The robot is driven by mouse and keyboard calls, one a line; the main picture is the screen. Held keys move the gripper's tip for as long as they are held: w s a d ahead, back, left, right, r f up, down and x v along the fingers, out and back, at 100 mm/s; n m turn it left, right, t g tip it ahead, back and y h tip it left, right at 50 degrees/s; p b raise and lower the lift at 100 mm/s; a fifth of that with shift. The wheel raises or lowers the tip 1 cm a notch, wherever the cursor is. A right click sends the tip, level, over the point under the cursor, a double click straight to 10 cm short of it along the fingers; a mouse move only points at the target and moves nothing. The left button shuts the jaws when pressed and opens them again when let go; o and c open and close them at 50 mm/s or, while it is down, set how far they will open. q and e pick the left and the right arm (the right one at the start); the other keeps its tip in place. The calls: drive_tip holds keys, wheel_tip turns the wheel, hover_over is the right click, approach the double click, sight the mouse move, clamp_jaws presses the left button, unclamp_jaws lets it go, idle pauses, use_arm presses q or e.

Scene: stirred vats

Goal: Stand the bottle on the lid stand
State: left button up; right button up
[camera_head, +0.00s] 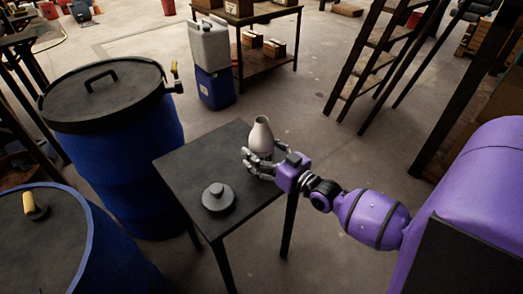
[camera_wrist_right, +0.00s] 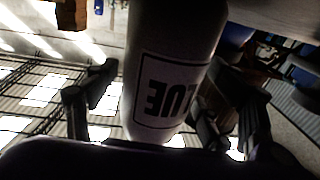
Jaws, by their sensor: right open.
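A pale, upright bottle (camera_head: 262,134) with a narrow neck is at the right rear part of a small dark table (camera_head: 185,162), which may be the lid stand. Fingers hide its base, so I cannot tell for sure whether it rests on the top. My right gripper (camera_head: 259,163) is open around the bottle's lower part. In the right wrist view the bottle (camera_wrist_right: 173,50), with a dark-framed label, is between the spread fingers (camera_wrist_right: 160,105). A round dark piece with a knob (camera_head: 218,196) sits at the front of the table. My left gripper is out of view.
A blue vat with a black handled lid (camera_head: 105,95) stands left of the table, and another blue vat (camera_head: 90,235) is in the left foreground. A grey canister (camera_head: 209,45) on a blue one (camera_head: 215,88) stands behind. The table's middle is clear.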

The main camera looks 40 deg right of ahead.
drive_tip(key=s, duration=0.3)
drive_tip(key=s+d, duration=0.1)
drive_tip(key=s, duration=0.6)
drive_tip(key=shift+s+d, duration=0.35)
drive_tip(key=s+a+f+g+h, duration=0.1)
drive_tip(key=s+a+f+g, duration=0.2)
drive_tip(key=s+a+f, duration=0.3)
drive_tip(key=s+a+f+g+h, duration=0.1)
drive_tip(key=s+a+f+g, duration=0.3)
drive_tip(key=s, duration=1.2)
drive_tip(key=s+a+f+m+g, duration=0.1)
drive_tip(key=s+a+f+g, duration=0.2)
drive_tip(key=s+a+f, duration=0.4)
drive_tip(key=s+f, duration=0.4)
drive_tip(key=shift+a+f+g+h, duration=0.3)
drive_tip(key=shift+a+f+h, duration=0.05)
drive_tip(key=shift+a+h, duration=0.05)
